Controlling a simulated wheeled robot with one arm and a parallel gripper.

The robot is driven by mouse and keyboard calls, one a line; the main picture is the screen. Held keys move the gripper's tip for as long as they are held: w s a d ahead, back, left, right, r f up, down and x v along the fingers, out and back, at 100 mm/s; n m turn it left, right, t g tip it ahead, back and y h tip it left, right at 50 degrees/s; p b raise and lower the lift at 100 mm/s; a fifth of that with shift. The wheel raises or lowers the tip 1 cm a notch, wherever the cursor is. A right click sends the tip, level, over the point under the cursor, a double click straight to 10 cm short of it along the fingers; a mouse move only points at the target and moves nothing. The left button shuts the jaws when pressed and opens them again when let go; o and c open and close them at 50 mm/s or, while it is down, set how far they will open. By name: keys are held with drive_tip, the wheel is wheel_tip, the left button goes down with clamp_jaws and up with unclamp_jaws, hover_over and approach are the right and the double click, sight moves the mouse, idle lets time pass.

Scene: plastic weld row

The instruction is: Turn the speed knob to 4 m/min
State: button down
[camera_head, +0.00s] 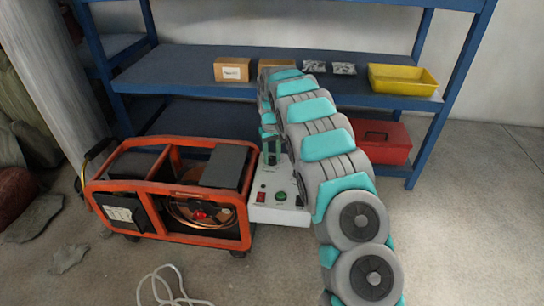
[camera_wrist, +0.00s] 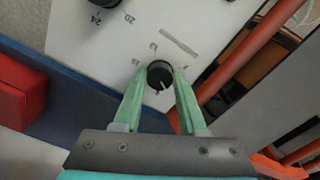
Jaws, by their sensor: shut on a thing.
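The speed knob (camera_wrist: 160,75) is a small round black knob on a white control panel (camera_wrist: 100,45), seen in the wrist view. A short white pointer line on it points toward the bottom of the picture, slightly right. Small marks stand around the knob, too blurred to read surely. My gripper (camera_wrist: 160,80) is shut on the knob, with one green finger on each side.
A second black knob (camera_wrist: 100,14) sits at the top left of the wrist view. The orange machine frame (camera_head: 165,235) stands left of the panel. A blue shelf (camera_head: 180,65) with boxes, a yellow bin (camera_head: 402,80) and a red toolbox (camera_head: 382,142) stands behind.

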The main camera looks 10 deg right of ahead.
sight(272, 158)
drive_tip(key=shift+n, duration=1.9)
drive_tip(key=shift+w, duration=0.1)
drive_tip(key=shift+c, duration=2.4)
unclamp_jaws()
wheel_tip(272, 158, up, 8)
drive_tip(key=shift+f, duration=0.1)
